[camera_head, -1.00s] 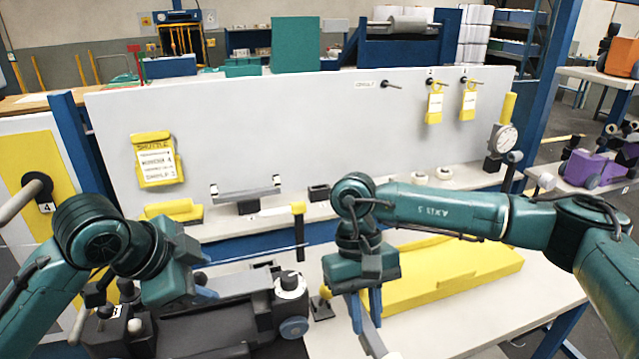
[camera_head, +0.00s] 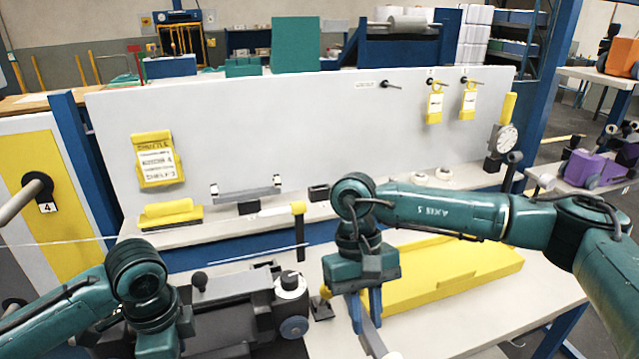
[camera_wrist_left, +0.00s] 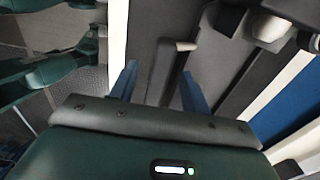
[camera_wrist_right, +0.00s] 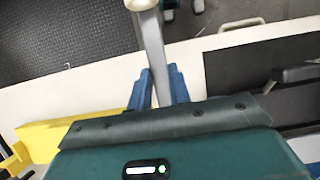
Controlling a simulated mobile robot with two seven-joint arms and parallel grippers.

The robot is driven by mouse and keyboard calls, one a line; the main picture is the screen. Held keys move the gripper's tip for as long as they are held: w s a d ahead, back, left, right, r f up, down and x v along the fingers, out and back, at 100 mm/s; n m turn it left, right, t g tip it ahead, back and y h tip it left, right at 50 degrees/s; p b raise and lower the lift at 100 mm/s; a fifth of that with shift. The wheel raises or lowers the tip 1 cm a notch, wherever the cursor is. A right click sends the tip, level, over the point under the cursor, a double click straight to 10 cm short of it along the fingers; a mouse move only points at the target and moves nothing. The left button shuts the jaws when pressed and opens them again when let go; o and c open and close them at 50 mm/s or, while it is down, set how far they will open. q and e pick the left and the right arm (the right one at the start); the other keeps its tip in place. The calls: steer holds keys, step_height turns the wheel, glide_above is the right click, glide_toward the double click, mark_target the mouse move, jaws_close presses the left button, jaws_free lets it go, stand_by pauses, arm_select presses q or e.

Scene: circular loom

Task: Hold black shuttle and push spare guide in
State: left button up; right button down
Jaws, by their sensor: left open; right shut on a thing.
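A long black machine body, seemingly the black shuttle (camera_head: 235,318), lies on the bench at the bottom centre of the head view. My left gripper is low at the bottom left; its fingertips are cut off there. In the left wrist view my left gripper (camera_wrist_left: 158,72) is open, with a raised dark bar (camera_wrist_left: 165,75) of a black body between its fingers. No contact shows. My right gripper (camera_head: 367,322) is shut on a light grey bar (camera_wrist_right: 155,45), right of the black body. I cannot tell whether this bar is the spare guide.
A yellow block (camera_head: 450,275) lies on the bench right of my right gripper. A yellow-topped post (camera_head: 298,210) stands behind. A grey rail (camera_head: 248,194) and a dial gauge (camera_head: 505,140) stand along the white panel (camera_head: 310,120). The front right bench is clear.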

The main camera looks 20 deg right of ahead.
arm_select(q)
steer(key=shift+f, duration=2.85)
jaws_close()
steer(key=shift+r, duration=0.1)
steer(key=shift+c, duration=1.2)
jaws_free()
steer(key=shift+c, duration=0.6)
